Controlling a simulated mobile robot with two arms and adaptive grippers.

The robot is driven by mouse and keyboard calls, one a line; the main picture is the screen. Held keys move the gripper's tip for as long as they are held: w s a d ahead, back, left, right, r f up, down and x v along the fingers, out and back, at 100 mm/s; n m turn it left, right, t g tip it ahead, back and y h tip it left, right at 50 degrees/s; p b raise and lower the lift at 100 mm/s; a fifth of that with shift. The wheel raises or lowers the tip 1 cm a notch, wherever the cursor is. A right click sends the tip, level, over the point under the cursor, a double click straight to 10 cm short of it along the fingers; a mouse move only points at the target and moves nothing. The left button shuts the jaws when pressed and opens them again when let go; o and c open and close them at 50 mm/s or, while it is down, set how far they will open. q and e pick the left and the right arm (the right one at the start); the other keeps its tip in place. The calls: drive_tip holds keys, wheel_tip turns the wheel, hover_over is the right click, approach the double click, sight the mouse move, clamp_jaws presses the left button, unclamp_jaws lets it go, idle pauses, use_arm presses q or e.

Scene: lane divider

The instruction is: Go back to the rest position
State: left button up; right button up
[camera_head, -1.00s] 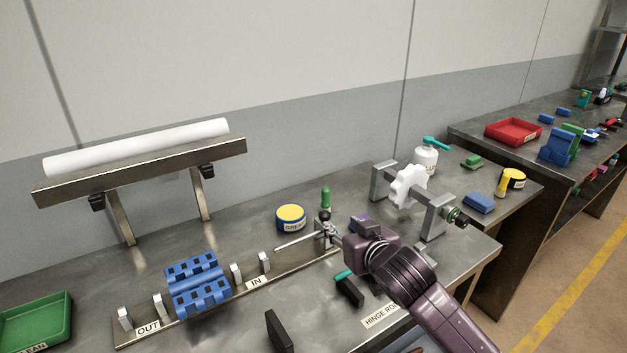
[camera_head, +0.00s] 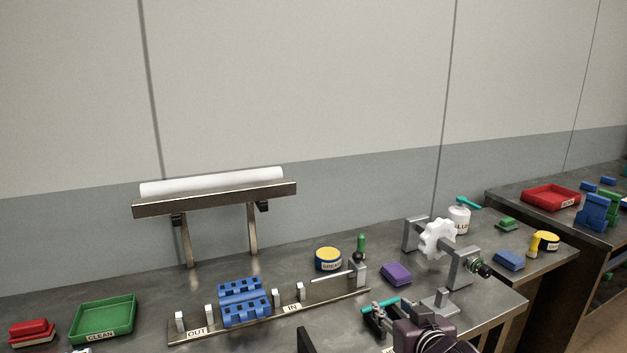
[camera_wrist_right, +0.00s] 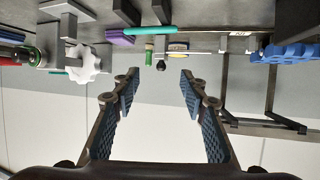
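My right gripper (camera_wrist_right: 158,88) is open and empty in the right wrist view, its two padded fingers wide apart with nothing between them. In the head view part of my right arm and gripper shows at the bottom, right of centre, by the bench's front edge. My left gripper is not in view. A blue hinge-like part (camera_head: 243,303) sits on the metal rail (camera_head: 345,302) between the OUT and IN labels. A thin metal rod (camera_head: 332,276) lies along the rail's right side. A teal-handled tool (camera_head: 381,304) lies near my right gripper.
A shelf with a white roll (camera_head: 212,181) rises behind. A purple block (camera_head: 396,274), a yellow-topped tin (camera_head: 328,258) and a white gear on a stand (camera_head: 437,238) occupy the bench's right half.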

drive_tip(key=s+f+g, duration=0.5)
drive_tip(key=s+f, duration=1.1)
drive_tip(key=s, duration=0.2)
drive_tip(key=s+d+f+g+h, duration=0.1)
drive_tip(key=s+d+f+g, duration=0.15)
drive_tip(key=s, duration=0.65)
drive_tip(key=s+d+f+g, duration=0.15)
drive_tip(key=s+f, duration=0.25)
drive_tip(key=s, duration=0.5)
wheel_tip(320, 180, down, 27)
drive_tip(key=s+g, duration=0.2)
drive_tip(key=s, duration=0.1)
drive_tip(key=s+d+f+n+g, duration=0.1)
drive_tip(key=s+d+f, duration=0.1)
drive_tip(key=s+f, duration=1.3)
drive_tip(key=shift+s+h, duration=0.3)
drive_tip(key=shift+s, duration=0.25)
drive_tip(key=shift+d, duration=0.1)
